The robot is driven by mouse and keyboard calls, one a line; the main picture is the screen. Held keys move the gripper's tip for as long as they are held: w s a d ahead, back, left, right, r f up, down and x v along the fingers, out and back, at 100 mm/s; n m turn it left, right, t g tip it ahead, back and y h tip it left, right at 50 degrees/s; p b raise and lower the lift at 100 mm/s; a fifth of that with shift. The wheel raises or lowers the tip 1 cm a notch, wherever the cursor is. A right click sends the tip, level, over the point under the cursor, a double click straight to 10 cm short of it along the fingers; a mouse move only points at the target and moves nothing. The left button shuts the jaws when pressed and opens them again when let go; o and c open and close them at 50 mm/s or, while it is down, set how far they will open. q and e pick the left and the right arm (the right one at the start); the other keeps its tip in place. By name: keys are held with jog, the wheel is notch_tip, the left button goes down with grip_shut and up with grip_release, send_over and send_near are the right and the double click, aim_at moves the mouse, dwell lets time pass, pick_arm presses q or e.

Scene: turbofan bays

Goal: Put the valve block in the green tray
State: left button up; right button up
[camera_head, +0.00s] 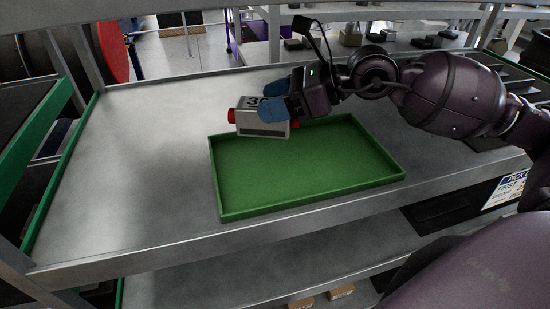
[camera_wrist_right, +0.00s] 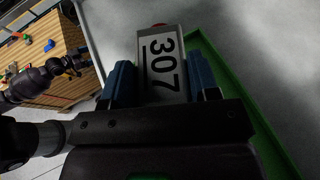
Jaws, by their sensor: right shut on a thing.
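The valve block (camera_head: 262,126) is a grey box with red ends and a number on top. In the right wrist view the valve block (camera_wrist_right: 162,62) shows the number 307 between blue fingertips. My right gripper (camera_head: 270,104) is shut on it and holds it over the back left part of the green tray. The green tray (camera_head: 300,170) is a shallow, empty rectangle on the metal shelf. It also shows at the right in the right wrist view (camera_wrist_right: 262,128). I cannot tell for certain how far the block is above the tray. My left gripper is not seen in the head view.
The metal shelf (camera_head: 120,150) is bare to the left of the tray. Posts and a green rail (camera_head: 62,180) bound its left side. A lower shelf (camera_head: 220,275) holds small brown blocks. A wooden pallet-like stack (camera_wrist_right: 60,50) with coloured pieces shows in the wrist view.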

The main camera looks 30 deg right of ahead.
aim_at(272, 128)
jog(key=shift+a, duration=0.15)
notch_tip(272, 128, down, 6)
jog(key=shift+r+p, duration=0.2)
jog(key=shift+p, duration=0.15)
jog(key=shift+w+f, duration=0.1)
jog(key=shift+f, duration=2)
jog(key=shift+f, duration=0.1)
jog(key=o, duration=1.3)
jog(key=shift+f, duration=0.1)
